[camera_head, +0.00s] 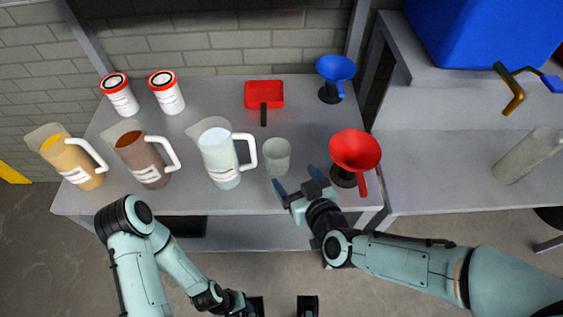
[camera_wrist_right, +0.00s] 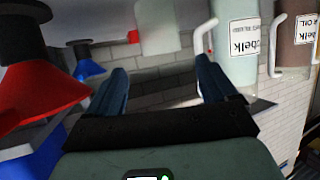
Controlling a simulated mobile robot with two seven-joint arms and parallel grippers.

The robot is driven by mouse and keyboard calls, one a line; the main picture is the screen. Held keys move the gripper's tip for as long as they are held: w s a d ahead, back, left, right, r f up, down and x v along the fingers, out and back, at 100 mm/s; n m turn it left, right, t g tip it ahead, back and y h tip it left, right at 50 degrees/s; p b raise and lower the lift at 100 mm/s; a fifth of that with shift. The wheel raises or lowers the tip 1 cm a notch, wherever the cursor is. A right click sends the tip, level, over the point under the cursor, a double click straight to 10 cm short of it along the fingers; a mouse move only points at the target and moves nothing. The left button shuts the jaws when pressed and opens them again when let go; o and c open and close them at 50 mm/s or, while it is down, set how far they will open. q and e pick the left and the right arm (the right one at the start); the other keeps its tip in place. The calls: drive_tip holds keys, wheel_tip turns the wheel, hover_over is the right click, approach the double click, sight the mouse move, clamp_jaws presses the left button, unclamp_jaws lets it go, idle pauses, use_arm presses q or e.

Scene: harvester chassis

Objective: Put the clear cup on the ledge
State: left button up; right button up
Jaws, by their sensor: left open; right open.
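The clear cup (camera_head: 277,157) stands upright on the grey table, just right of the handle of the pitcher with clear liquid (camera_head: 219,158). My right gripper (camera_head: 297,180) is open and empty, just in front and to the right of the cup, with no visible contact. In the right wrist view the cup (camera_wrist_right: 158,25) shows beyond the gap between the open fingers (camera_wrist_right: 166,90). My left gripper (camera_head: 283,306) is open and empty, low at the bottom edge of the head view. A grey ledge (camera_head: 440,165) lies to the right of the table; I cannot tell if it is the named one.
A red funnel (camera_head: 355,152) stands close to the right of my right gripper. A blue funnel (camera_head: 335,70) and red scoop (camera_head: 264,95) are farther back. Two more pitchers (camera_head: 148,160) (camera_head: 75,163) stand left. A grey bottle (camera_head: 527,155) stands on the right ledge, its left part bare.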

sight(282, 160)
drive_tip(key=p+x, duration=0.1)
drive_tip(key=x, duration=0.6)
drive_tip(key=shift+w+a+f, duration=0.1)
drive_tip(key=shift+w+a, duration=0.05)
drive_tip(key=shift+w, duration=0.1)
drive_tip(key=shift+p+x, duration=0.3)
drive_tip(key=shift+x, duration=2.45)
use_arm(q)
drive_tip(key=shift+w+r, duration=0.25)
drive_tip(key=shift+r, duration=0.3)
drive_tip(key=shift+w+r, duration=0.2)
drive_tip(key=shift+r, duration=0.3)
use_arm(e)
drive_tip(key=shift+c, duration=0.3)
